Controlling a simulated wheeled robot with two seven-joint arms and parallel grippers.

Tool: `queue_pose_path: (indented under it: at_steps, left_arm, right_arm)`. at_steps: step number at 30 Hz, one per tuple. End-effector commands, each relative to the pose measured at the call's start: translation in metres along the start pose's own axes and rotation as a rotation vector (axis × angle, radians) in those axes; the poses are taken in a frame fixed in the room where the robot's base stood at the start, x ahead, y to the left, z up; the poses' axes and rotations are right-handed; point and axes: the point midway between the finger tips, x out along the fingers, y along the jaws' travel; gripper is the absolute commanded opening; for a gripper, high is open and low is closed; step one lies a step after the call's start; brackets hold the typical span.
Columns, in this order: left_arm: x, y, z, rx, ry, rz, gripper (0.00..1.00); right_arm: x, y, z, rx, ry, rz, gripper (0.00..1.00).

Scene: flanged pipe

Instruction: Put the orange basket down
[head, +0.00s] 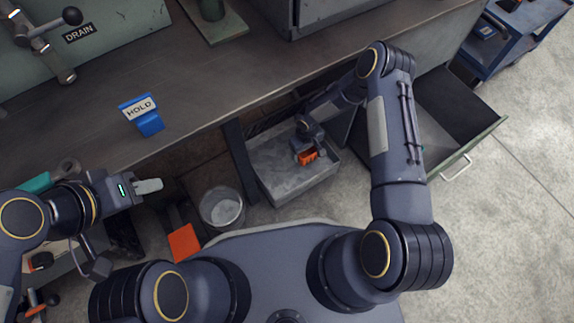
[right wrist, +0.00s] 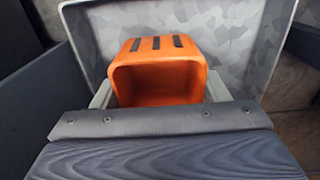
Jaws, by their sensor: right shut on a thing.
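The orange basket (head: 307,157) is small and box-like, with dark slots along one side. In the head view it shows at the end of my right arm, over the grey metal bin under the bench. In the right wrist view the basket (right wrist: 158,75) sits between the two fingers of my right gripper (right wrist: 157,92), which is shut on it. The bin's grey inside (right wrist: 250,40) fills the background. I cannot tell whether the basket touches the bin's floor. My left gripper (head: 150,186) is at the left, in front of the bench, away from the basket; its finger gap cannot be made out.
The grey bin (head: 275,185) stands on the floor beside an open drawer (head: 455,110). A round metal bucket (head: 222,208) and an orange-red flat thing (head: 184,242) are left of it. A blue HOLD sign (head: 142,113) stands on the bench. Floor at the right is clear.

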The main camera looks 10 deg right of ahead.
Motion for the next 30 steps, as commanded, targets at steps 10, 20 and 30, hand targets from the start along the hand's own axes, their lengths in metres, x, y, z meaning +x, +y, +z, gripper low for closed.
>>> queue_pose_path:
  at_steps: [10,20,30]
  left_arm:
    - [0.028,-0.013,0.014,0.000,0.000,0.000,0.36]
    - [0.040,-0.018,0.020,0.000,0.000,0.000,0.36]
    - [0.044,-0.020,0.022,0.000,0.000,0.000,0.36]
  right_arm:
    - [0.054,-0.048,-0.022,0.000,0.000,0.000,0.45]
    - [0.082,-0.059,-0.026,0.002,-0.002,0.000,0.45]
    - [0.096,-0.059,-0.027,0.002,0.000,0.000,0.45]
